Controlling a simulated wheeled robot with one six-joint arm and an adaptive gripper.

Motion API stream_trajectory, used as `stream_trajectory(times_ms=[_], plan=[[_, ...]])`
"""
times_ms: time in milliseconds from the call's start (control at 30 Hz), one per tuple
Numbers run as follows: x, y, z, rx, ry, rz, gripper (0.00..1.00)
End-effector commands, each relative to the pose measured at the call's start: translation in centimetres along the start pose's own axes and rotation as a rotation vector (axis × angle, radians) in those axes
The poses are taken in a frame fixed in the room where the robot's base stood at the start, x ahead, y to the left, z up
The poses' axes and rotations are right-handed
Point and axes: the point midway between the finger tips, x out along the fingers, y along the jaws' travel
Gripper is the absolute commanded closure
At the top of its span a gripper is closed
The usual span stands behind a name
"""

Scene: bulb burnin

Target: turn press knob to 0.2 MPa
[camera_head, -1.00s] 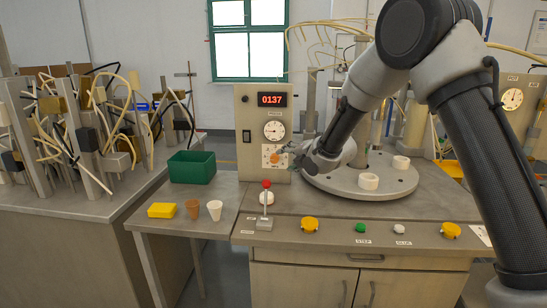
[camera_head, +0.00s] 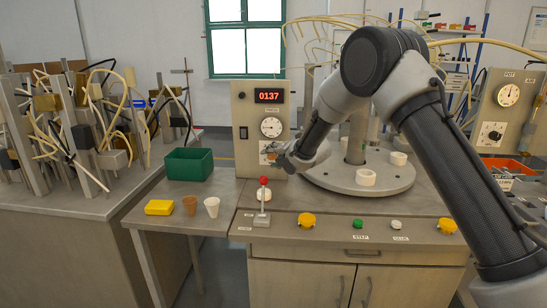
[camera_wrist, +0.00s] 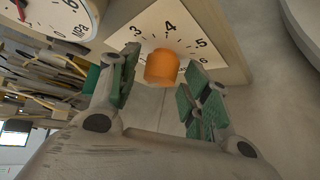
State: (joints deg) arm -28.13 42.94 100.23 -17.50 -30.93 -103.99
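The orange knob (camera_wrist: 161,68) sits on a white scale plate (camera_wrist: 190,30) with numbers, 3 to 6 among those that show. In the head view the plate (camera_head: 264,146) is on the front of the grey panel, below a round gauge (camera_head: 271,128), and my gripper covers the knob. My gripper (camera_head: 274,155) is at the plate. In the wrist view my gripper (camera_wrist: 160,82) is open, with a green-padded finger on each side of the knob and a gap to both. The gauge, marked MPa, shows partly in the wrist view (camera_wrist: 58,12); its reading is unclear.
A red-tipped lever (camera_head: 263,192) stands in front of the panel. A round turntable (camera_head: 335,180) with white rings is to the right. A green bin (camera_head: 189,163), yellow block (camera_head: 159,207) and two cups are at the left.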

Motion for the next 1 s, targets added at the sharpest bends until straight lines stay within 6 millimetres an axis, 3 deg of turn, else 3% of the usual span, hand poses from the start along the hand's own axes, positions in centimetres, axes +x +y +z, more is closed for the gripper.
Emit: stream_trajectory(times_ms=[33,167,567,1000], plan=[[-0.01,0.00,0.01,0.000,0.000,0.000,0.67],[-0.02,0.00,0.01,0.000,0.000,0.000,0.90],[-0.02,-0.17,0.01,0.044,0.000,0.043,0.90],[0.07,-0.64,-0.09,0.281,0.000,0.278,0.90]])
